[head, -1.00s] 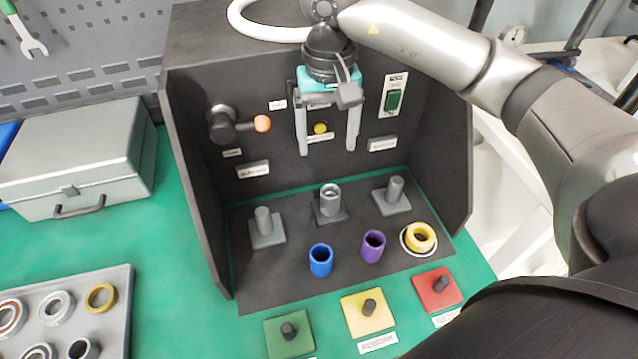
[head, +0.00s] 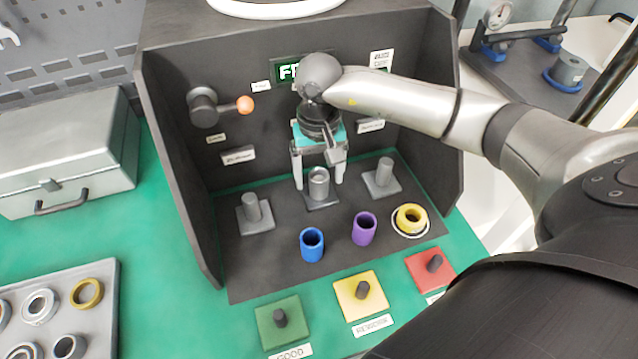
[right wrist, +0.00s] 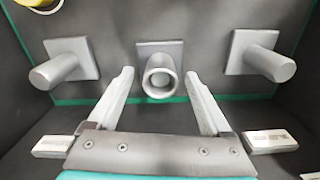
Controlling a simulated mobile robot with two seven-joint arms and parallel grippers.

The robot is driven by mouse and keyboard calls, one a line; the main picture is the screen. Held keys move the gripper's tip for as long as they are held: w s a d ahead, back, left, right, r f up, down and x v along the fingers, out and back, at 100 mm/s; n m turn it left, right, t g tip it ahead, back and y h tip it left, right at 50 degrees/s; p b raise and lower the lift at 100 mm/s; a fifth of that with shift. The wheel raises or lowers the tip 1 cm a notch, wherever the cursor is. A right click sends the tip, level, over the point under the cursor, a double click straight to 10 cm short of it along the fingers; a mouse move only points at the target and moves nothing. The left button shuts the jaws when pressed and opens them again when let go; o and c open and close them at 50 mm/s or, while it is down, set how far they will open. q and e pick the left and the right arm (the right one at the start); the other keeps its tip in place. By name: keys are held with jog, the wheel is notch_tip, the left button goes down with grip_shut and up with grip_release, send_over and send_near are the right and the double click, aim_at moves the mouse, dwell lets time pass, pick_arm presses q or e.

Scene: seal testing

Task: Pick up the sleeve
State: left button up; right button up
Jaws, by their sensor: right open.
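A grey metal sleeve (head: 319,181) stands upright at the middle post of the dark test fixture, and its open round end shows in the right wrist view (right wrist: 160,77). My right gripper (head: 318,183) is open above and around it, with one finger on each side. In the right wrist view both fingers (right wrist: 161,80) point towards the sleeve, with gaps between them and it. A blue sleeve (head: 312,245) and a purple sleeve (head: 364,229) stand in front on the fixture floor. My left gripper is not in view.
Grey pegs on square plates stand left (head: 251,210) and right (head: 384,174) of the sleeve. A yellow ring (head: 411,219) lies at front right. Green (head: 284,325), yellow (head: 361,298) and red (head: 430,270) peg plates line the front. The fixture's side walls (head: 180,170) enclose the space.

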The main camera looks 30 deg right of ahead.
jog(key=shift+f, duration=0.35)
jog(key=shift+c, duration=0.2)
grip_shut()
